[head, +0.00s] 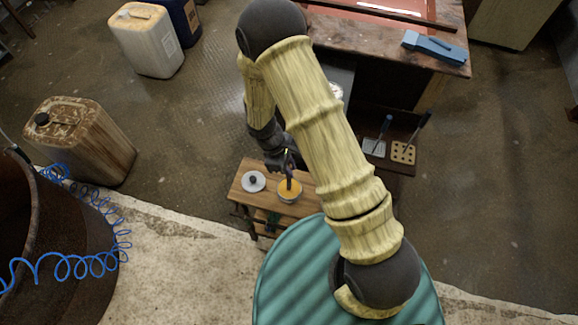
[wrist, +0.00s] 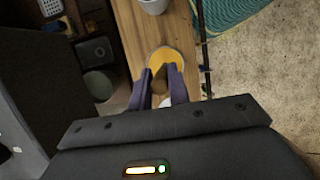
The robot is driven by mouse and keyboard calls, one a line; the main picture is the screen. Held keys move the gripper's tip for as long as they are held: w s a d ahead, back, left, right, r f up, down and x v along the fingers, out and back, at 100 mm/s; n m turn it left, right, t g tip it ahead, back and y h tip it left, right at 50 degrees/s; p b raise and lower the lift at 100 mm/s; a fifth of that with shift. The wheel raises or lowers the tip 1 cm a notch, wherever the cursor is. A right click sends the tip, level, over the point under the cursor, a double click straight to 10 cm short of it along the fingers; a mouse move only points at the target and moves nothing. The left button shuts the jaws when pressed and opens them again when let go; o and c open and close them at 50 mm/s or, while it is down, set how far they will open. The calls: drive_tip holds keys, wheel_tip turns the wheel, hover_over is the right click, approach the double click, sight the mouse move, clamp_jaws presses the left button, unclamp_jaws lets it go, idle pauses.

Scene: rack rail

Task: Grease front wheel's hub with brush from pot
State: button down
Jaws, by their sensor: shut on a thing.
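The pot (head: 289,196) is small and round, full of orange-yellow grease, and stands on a low wooden stand (head: 238,193). It also shows in the wrist view (wrist: 176,53), just beyond my fingertips. My gripper (head: 287,163) is above the pot, shut on the brush (head: 289,182), a dark upright stick that reaches down to the grease. In the wrist view the brush (wrist: 160,77) is a brownish piece between my fingers. Its bristle end is hidden, so I cannot tell how deep it sits. I cannot make out a front wheel or hub in either view.
Jerrycans (head: 148,40) and a blue coiled hose (head: 70,262) are left. Open floor lies between.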

drive_tip(key=shift+r+p, duration=2.75)
drive_tip(key=shift+r, duration=0.75)
drive_tip(key=shift+w, duration=0.1)
drive_tip(key=w+d+f+m+g+y, duration=0.2)
drive_tip(key=w+d+m+y, duration=0.1)
drive_tip(key=w+d+m, duration=0.5)
drive_tip(key=d+m, duration=0.3)
drive_tip(key=m, duration=0.3)
drive_tip(key=shift+d+f+g+y, duration=0.3)
drive_tip(key=shift+d+f+y, duration=0.1)
